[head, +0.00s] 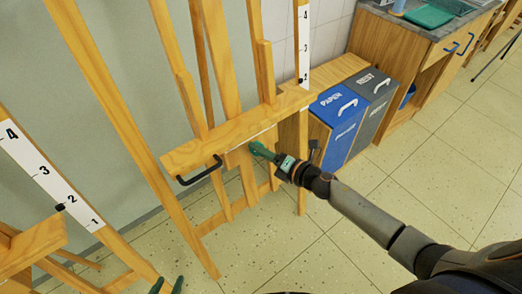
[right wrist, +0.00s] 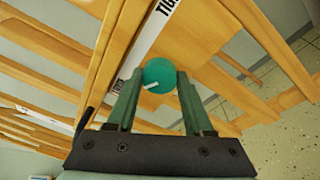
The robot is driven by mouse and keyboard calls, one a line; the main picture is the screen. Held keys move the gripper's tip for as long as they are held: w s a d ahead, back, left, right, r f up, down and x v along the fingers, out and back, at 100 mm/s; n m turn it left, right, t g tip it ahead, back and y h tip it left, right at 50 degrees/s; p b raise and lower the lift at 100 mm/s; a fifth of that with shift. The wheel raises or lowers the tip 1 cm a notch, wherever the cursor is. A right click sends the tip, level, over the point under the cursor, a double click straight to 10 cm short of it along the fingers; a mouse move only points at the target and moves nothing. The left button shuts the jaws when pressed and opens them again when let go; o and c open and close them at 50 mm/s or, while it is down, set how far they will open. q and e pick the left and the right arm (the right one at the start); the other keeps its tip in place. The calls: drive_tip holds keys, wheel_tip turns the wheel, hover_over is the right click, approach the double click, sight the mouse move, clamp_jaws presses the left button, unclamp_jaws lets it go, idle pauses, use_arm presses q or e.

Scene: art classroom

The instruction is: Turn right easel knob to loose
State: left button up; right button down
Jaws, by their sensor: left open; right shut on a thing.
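The wooden easel (head: 218,60) stands in front of me with a ledge (head: 210,150) across it. In the right wrist view a round green knob (right wrist: 160,74) with a small white mark sits between the fingertips of my right gripper (head: 257,149). Both fingers touch the knob's sides, and the gripper is shut on it. In the head view this gripper is just below the ledge, and the knob is hidden there. My left gripper (head: 167,286) shows only its green fingertips at the bottom edge, apart, with nothing visible between them.
A black handle (head: 200,172) sticks out from the ledge's left part. A blue paper bin (head: 337,125) and a grey rest bin (head: 376,97) stand to the right by a wooden cabinet (head: 405,50). Another easel with a numbered strip (head: 45,172) is at left.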

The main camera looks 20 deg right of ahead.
drive_tip(key=shift+r, duration=0.1)
drive_tip(key=shift+c, duration=1.5)
unclamp_jaws()
drive_tip(key=v, duration=1.2)
drive_tip(key=shift+s, duration=0.2)
drive_tip(key=shift+d, duration=0.15)
drive_tip(key=s+a+f+m+g+h+p, duration=0.2)
drive_tip(key=s+m, duration=0.5)
drive_tip(key=m, duration=0.6)
drive_tip(key=s+a+f+m+g+h+p, duration=0.2)
drive_tip(key=s+m, duration=0.6)
drive_tip(key=m, duration=0.6)
wheel_tip(320, 180, down, 2)
drive_tip(key=a+h+p, duration=0.1)
drive_tip(key=p, duration=0.2)
drive_tip(key=shift+a+f+h, duration=0.2)
drive_tip(key=shift+a+h, duration=0.05)
drive_tip(key=shift+h, duration=0.05)
